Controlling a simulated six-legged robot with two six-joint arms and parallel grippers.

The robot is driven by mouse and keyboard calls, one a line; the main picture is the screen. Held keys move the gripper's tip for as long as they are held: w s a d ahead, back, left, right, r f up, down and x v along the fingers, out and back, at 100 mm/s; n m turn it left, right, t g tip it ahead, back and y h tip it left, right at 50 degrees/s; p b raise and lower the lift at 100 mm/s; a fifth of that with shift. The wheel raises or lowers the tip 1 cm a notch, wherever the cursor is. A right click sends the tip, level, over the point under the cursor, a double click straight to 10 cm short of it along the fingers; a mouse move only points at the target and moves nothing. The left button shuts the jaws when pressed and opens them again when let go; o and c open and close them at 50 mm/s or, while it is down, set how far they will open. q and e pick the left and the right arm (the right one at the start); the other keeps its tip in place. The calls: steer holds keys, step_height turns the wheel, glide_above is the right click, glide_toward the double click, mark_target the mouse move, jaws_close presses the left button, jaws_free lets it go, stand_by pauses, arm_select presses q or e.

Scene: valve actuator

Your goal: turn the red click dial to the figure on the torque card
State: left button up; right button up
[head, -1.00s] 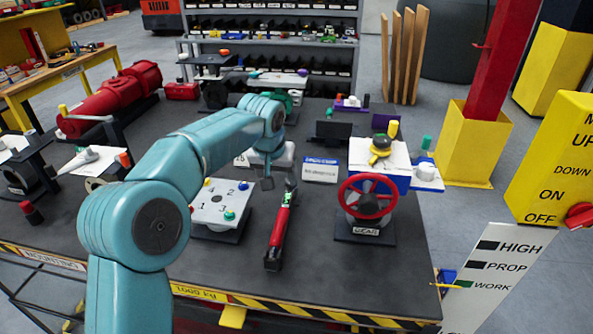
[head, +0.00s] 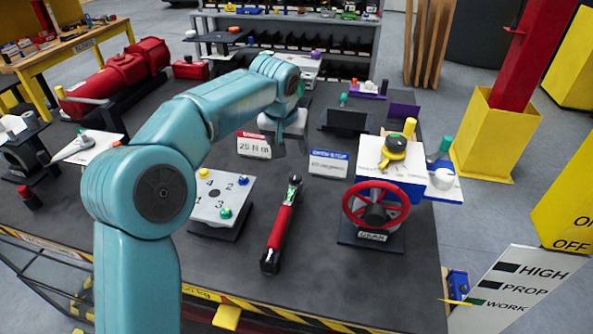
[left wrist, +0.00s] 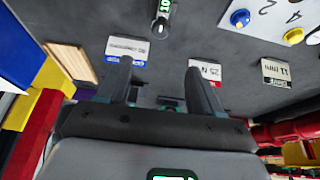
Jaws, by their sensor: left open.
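The torque card (head: 254,146), white with a red top, reads 25 N m in the head view; it also shows in the left wrist view (left wrist: 206,70). A wrench with a red grip (head: 282,225) lies on the dark bench, its black end toward the front edge. I cannot tell which part of it is the click dial. Its head with a lit green readout shows in the left wrist view (left wrist: 163,10), partly cut off. My left gripper (head: 277,150) is open and empty beside the card, beyond the wrench; its fingers (left wrist: 160,82) are spread in the left wrist view.
A plate with numbered coloured knobs (head: 222,197) stands left of the wrench. A red handwheel (head: 376,206) stands to its right. Striped tape (head: 290,315) marks the front edge; bare bench surrounds the wrench.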

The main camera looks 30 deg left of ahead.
mark_target(295, 175)
arm_select(q)
steer(key=p+x, duration=0.2)
steer(key=x, duration=1.4)
steer(key=shift+w+p, duration=0.15)
steer(key=shift+p, duration=0.2)
steer(key=shift+f, duration=0.15)
steer(key=shift+c, duration=0.3)
steer(key=c, duration=1)
